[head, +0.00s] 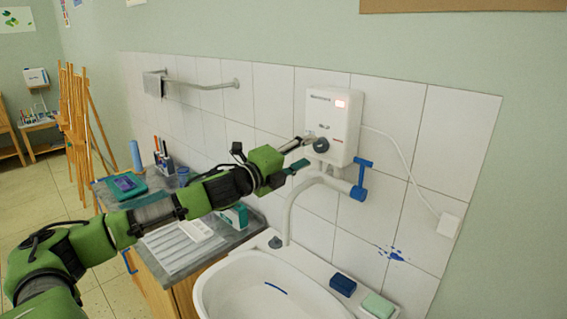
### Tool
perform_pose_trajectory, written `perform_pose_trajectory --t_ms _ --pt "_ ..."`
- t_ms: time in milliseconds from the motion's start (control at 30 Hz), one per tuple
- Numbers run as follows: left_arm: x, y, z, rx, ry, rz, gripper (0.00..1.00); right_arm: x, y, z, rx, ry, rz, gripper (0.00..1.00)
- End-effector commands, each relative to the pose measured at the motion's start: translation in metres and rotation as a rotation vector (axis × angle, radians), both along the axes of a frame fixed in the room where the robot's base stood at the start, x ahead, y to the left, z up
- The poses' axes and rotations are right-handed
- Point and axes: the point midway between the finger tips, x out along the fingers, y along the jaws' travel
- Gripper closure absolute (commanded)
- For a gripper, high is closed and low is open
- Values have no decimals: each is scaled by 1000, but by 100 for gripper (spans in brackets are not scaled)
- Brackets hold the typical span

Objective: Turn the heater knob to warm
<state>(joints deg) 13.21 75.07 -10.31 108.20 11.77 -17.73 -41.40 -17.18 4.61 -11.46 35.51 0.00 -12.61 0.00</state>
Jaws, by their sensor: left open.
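The white water heater (345,118) is mounted on the tiled wall right of centre, with a small lit red display near its top. Its dark round knob (321,145) is low on the front face. The knob's pointer and setting are too small to read. My left gripper (303,152) comes in from the left and is open, its fingertips close to the left side of the knob. I cannot tell whether a finger touches the knob. My right gripper is not in view.
Below the heater are a white pipe with a blue tap handle (360,180) and a white sink (250,285). A blue sponge (343,285) and a green soap bar (378,305) lie on the sink's ledge. A cable runs to a wall socket (448,225). A towel rail (200,85) is left.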

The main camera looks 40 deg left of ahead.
Motion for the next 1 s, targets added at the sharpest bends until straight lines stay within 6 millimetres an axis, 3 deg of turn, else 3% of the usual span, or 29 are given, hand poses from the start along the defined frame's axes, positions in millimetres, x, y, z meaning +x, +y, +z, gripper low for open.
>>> perform_pose_trajectory --t_ms 1000 --pt "-51 1 -2 2 4 -5 55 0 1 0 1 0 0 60"
